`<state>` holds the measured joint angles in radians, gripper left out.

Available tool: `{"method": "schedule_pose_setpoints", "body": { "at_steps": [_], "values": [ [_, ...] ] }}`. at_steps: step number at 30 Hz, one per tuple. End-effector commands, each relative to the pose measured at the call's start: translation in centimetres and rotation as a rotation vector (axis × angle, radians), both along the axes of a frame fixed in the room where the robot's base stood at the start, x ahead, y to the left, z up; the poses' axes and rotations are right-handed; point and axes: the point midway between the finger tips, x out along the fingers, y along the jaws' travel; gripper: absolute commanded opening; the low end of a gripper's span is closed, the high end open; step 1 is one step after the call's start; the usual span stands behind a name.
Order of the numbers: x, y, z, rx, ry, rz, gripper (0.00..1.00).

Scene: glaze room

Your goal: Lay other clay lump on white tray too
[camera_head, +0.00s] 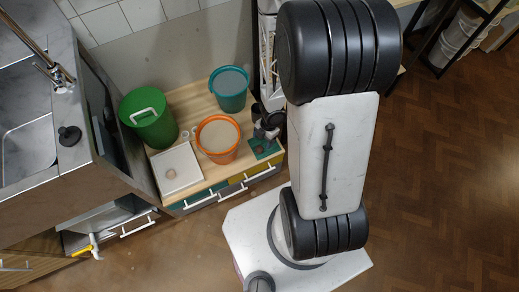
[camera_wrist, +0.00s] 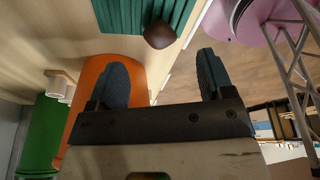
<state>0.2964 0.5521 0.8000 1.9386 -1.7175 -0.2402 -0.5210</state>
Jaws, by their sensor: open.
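The white tray (camera_head: 183,163) lies on the left of the wooden worktop with one brown clay lump (camera_head: 171,174) on it. The other brown clay lump is on the ribbed green mat (camera_head: 272,147) at the front right of the worktop; it shows in the wrist view (camera_wrist: 160,35) at the mat's edge and in the head view (camera_head: 260,149). My gripper (camera_wrist: 161,62) is open and empty. In the wrist view the lump is beyond the fingertips, between their lines and not touched. The white tray is out of the wrist view.
An orange bucket (camera_head: 218,152) stands between the tray and the mat, close beside my left finger in the wrist view. A sink counter (camera_head: 45,185) is left.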

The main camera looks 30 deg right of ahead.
Motion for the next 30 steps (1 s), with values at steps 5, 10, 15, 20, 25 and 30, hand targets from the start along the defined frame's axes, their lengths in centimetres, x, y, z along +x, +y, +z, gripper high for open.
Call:
{"method": "schedule_pose_setpoints", "body": {
  "at_steps": [5, 10, 15, 20, 25, 30],
  "values": [
    [-0.2, 0.3, -1.1, 0.000, 0.001, 0.000, 0.74],
    [-0.2, 0.4, -1.4, 0.000, 0.000, 0.000, 0.74],
    [-0.2, 0.4, -1.3, 0.000, 0.000, 0.000, 0.74],
    [-0.2, 0.5, -1.6, 0.000, 0.000, 0.001, 0.74],
    [-0.4, 0.9, -2.6, 0.000, 0.001, 0.000, 0.74],
    [-0.6, 1.5, -4.2, 0.001, 0.001, 0.002, 0.74]
  ]
}}
